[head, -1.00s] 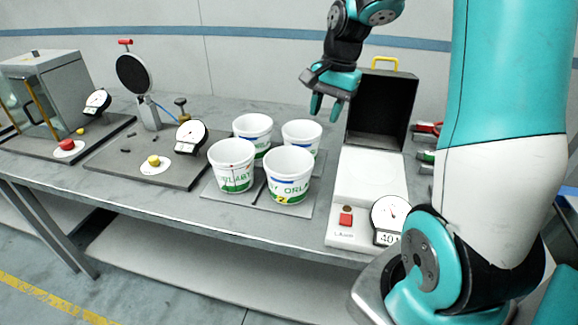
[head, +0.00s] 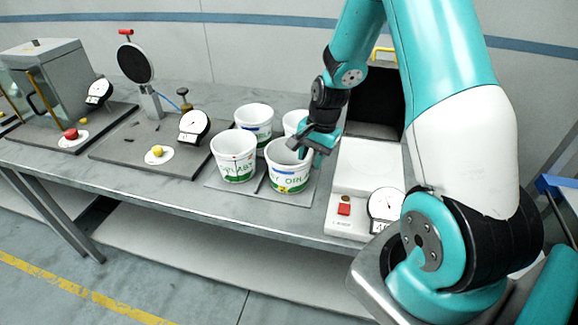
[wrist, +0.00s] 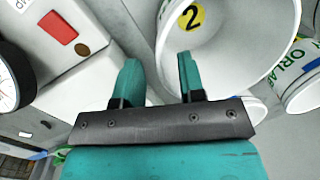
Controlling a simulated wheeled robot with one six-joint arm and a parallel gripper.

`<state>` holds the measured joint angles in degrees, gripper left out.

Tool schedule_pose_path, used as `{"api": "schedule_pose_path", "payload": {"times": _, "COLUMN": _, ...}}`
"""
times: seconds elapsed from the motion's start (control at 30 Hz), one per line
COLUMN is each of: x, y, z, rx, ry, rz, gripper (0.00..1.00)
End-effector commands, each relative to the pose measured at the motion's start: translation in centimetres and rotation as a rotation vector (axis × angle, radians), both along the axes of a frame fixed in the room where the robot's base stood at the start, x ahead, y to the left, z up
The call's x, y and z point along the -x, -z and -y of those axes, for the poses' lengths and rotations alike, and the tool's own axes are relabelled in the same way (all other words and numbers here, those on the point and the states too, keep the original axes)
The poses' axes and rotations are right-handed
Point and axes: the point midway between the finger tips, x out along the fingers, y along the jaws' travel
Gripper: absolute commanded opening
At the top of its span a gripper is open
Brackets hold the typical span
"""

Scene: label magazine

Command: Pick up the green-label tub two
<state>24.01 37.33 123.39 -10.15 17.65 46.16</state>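Tub two (head: 270,172) is a white open tub with green lettering and a yellow 2 label, upright at the front right of a cluster of similar tubs. In the wrist view tub two (wrist: 225,45) shows its yellow 2 at the top. My gripper (head: 308,153) is at the right side of its rim. Whether either finger touches the tub I cannot tell.
Another lettered tub (head: 232,158) stands just left, with two tubs behind, one (head: 253,117) blue-striped and one (head: 294,120) partly hidden by my gripper. Gauge stations stand at left.

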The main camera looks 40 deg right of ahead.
Motion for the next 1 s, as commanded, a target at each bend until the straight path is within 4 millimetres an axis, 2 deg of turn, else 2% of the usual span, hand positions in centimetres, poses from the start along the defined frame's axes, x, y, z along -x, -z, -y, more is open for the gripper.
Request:
{"api": "schedule_pose_path", "payload": {"times": 0.2, "x": -0.2, "y": 2.0, "z": -0.3, "rx": 0.000, "ry": 0.000, "rz": 0.000, "gripper": 0.37}}
{"api": "schedule_pose_path", "payload": {"times": 0.4, "x": -0.2, "y": 2.2, "z": -0.3, "rx": 0.001, "ry": 0.000, "rz": 0.001, "gripper": 0.37}}
{"api": "schedule_pose_path", "payload": {"times": 0.43, "x": -0.2, "y": 2.2, "z": -0.3, "rx": 0.001, "ry": 0.000, "rz": 0.001, "gripper": 0.34}}
{"api": "schedule_pose_path", "payload": {"times": 0.57, "x": -0.2, "y": 2.1, "z": -0.3, "rx": 0.001, "ry": 0.000, "rz": 0.001, "gripper": 0.04}}
{"api": "schedule_pose_path", "payload": {"times": 0.6, "x": -0.2, "y": 2.1, "z": -0.3, "rx": 0.001, "ry": 0.000, "rz": 0.001, "gripper": 0.00}}
{"api": "schedule_pose_path", "payload": {"times": 1.0, "x": -0.3, "y": 1.9, "z": -0.3, "rx": 0.000, "ry": 0.000, "rz": 0.002, "gripper": 0.00}}
